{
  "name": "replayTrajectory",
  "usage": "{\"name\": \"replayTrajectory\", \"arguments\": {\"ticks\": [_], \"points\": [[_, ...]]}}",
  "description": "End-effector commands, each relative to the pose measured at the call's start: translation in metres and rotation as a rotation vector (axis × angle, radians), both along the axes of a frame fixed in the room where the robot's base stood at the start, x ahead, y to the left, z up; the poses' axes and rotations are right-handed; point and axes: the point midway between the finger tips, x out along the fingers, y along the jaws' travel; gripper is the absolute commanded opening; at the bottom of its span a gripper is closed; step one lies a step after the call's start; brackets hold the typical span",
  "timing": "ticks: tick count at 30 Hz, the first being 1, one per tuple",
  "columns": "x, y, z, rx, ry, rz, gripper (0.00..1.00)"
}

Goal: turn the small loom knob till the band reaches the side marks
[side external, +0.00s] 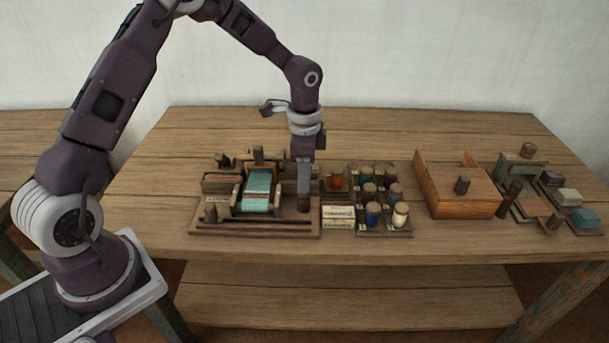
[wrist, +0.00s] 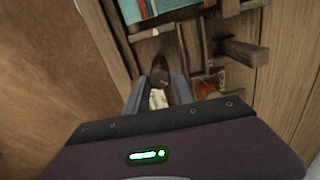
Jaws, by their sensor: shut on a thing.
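The small loom (side external: 222,230) stands on a wooden base at the table's left half. Its teal band (side external: 258,188) runs over the middle of the frame, and an edge of it shows at the top of the wrist view (wrist: 150,8). The small knob (side external: 304,203) is a dark upright post at the loom's right side; in the wrist view the knob (wrist: 159,72) sits between the fingers. My gripper (side external: 304,184) points straight down and is shut on the knob. The side marks are too small to make out.
The table front is clear.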

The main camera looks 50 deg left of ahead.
Motion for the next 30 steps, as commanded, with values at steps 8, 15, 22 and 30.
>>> {"name": "replayTrajectory", "arguments": {"ticks": [8,15,22,30], "points": [[0.001,0.0,0.001,0.001,-0.002,0.002,0.39],[0.0,0.0,0.0,0.0,-0.001,0.002,0.51],[0.001,0.0,0.016,0.0,-0.005,0.003,0.51],[0.001,0.0,0.065,0.0,-0.003,0.002,0.51]]}}
